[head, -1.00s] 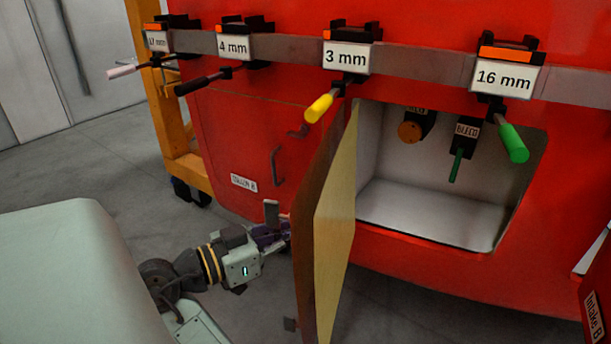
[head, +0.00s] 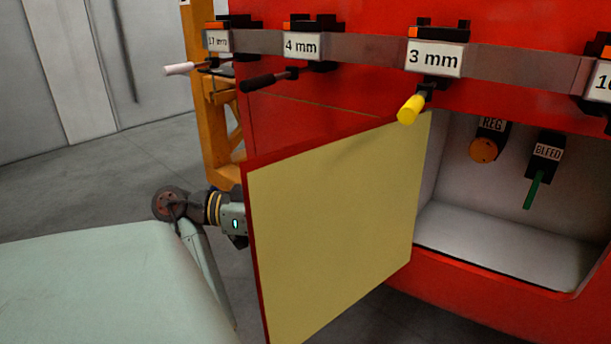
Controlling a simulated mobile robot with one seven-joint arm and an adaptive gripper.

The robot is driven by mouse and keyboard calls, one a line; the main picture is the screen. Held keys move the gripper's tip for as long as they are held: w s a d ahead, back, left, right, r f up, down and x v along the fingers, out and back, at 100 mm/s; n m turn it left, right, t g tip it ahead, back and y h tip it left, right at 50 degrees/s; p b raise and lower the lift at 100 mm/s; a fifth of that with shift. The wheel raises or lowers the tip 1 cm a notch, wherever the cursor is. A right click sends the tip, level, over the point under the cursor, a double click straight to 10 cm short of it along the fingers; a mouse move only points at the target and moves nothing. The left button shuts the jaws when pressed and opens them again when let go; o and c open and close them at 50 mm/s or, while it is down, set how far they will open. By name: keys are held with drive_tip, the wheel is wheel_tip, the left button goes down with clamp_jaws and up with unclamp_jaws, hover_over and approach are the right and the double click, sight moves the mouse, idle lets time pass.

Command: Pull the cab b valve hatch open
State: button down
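The valve hatch (head: 335,230) stands swung open on the red nosecone, its pale yellow inner face toward me and its red edge at the left. Behind it to the right is the open white compartment (head: 505,240). Inside hang an orange round knob labelled REG (head: 484,150) and a green lever labelled BLEED (head: 534,190). My arm reaches behind the hatch's left edge from the left. My gripper is hidden behind the hatch, so its fingers and any hold on a handle cannot be seen. No cab b label is visible now.
Above the opening runs a grey rail (head: 375,48) with tagged tools: a yellow handle (head: 411,108) under 3 mm, a black handle (head: 265,82) and a white handle (head: 180,69). An orange stand (head: 205,120) is at the left. Grey floor lies open behind my arm.

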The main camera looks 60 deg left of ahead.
drive_tip(key=shift+a, duration=0.1)
idle(0.3)
drive_tip(key=c, duration=1.7)
unclamp_jaws()
drive_tip(key=v, duration=1.2)
